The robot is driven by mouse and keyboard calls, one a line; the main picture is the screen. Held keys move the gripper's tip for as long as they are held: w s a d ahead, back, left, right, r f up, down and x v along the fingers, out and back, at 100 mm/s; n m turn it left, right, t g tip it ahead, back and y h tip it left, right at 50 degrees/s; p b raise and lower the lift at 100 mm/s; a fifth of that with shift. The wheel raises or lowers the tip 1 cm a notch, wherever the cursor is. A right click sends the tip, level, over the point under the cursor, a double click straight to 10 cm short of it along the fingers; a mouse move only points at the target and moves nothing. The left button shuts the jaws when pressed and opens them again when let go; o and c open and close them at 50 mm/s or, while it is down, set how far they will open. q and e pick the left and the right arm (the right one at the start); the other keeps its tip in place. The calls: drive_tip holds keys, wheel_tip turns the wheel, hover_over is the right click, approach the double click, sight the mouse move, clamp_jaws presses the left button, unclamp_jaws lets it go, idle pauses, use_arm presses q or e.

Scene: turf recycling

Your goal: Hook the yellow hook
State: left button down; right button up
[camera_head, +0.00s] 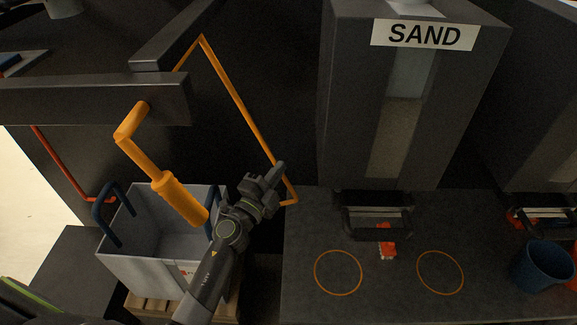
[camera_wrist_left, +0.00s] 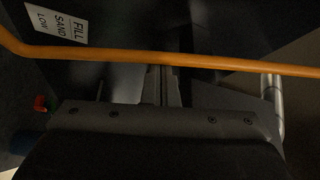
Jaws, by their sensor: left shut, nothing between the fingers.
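The yellow hook is a thin orange-yellow bent rod (camera_head: 240,100). It rises from behind the grey beam to a peak, slopes down to the right and ends in a short bent foot near the counter's left edge. My left gripper (camera_head: 277,174) is shut and empty, with its fingertips beside the rod's lower end. In the left wrist view the rod (camera_wrist_left: 220,63) crosses the picture just past the fingertips (camera_wrist_left: 164,72). I cannot tell whether they touch. A thick orange crank handle (camera_head: 180,199) hangs from the beam, left of my gripper. My right gripper is not in view.
A grey bin (camera_head: 140,262) with blue handles stands on a wooden pallet, below the crank and partly behind my left arm. The SAND dispenser (camera_head: 350,90) stands over the dark counter (camera_head: 310,225), which has two orange rings and a blue bucket (camera_head: 540,268). Grey beams (camera_head: 90,98) sit upper left.

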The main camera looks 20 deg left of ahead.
use_arm(q)
drive_tip(key=s+a+f+m+g+p, duration=0.1)
drive_tip(key=s+a+m, duration=0.1)
drive_tip(key=a, duration=0.4)
drive_tip(key=s+a+f+m+g+p, duration=0.1)
drive_tip(key=a+m, duration=0.1)
drive_tip(key=a, duration=0.5)
drive_tip(key=shift+s+f, duration=0.35)
